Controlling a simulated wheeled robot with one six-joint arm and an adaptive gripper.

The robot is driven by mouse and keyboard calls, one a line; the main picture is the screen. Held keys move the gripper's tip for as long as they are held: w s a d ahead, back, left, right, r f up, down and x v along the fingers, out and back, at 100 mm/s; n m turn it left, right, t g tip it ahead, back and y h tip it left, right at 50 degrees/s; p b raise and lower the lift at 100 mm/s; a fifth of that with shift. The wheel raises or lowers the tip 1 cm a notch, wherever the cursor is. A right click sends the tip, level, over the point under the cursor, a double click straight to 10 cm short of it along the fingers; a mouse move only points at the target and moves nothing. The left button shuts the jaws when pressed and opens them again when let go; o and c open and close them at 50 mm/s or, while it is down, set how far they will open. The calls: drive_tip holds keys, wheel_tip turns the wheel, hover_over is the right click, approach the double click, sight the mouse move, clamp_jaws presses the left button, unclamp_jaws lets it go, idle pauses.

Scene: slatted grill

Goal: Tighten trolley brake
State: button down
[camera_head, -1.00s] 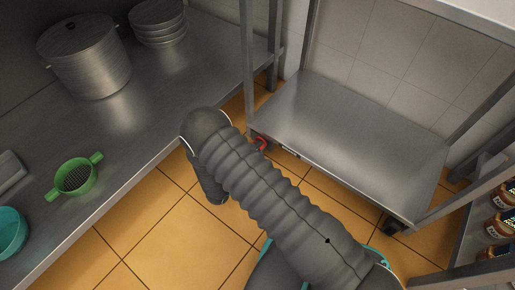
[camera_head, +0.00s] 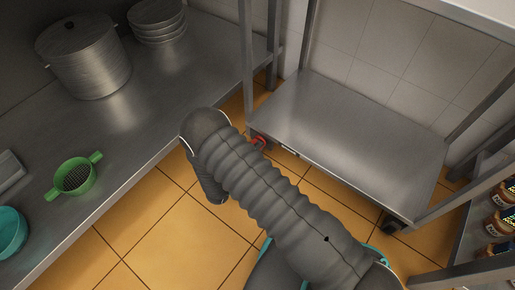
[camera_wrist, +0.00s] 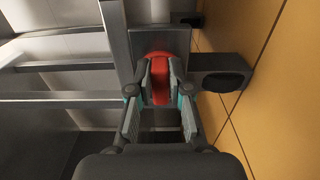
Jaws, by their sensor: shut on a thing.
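The trolley (camera_head: 350,140) is a steel frame with a low flat shelf, standing against the tiled wall. A red brake lever (camera_head: 259,140) shows at its near left corner, partly hidden by my arm. In the wrist view the red brake lever (camera_wrist: 159,64) lies between the two fingers of my gripper (camera_wrist: 159,90), which are shut on it. A dark caster wheel (camera_wrist: 222,80) is just to the right of the lever in that view. In the head view my gripper is hidden behind my arm.
A steel counter (camera_head: 150,120) runs along the left with a large pot (camera_head: 84,62), stacked plates (camera_head: 158,22), a green strainer (camera_head: 75,177) and a teal bowl (camera_head: 10,232). A shelf with jars (camera_head: 503,222) stands at the right. Orange tiled floor (camera_head: 165,225) lies between.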

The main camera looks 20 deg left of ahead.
drive_tip(key=shift+d, duration=0.1)
drive_tip(key=c, duration=1.1)
unclamp_jaws()
drive_tip(key=v, duration=1.2)
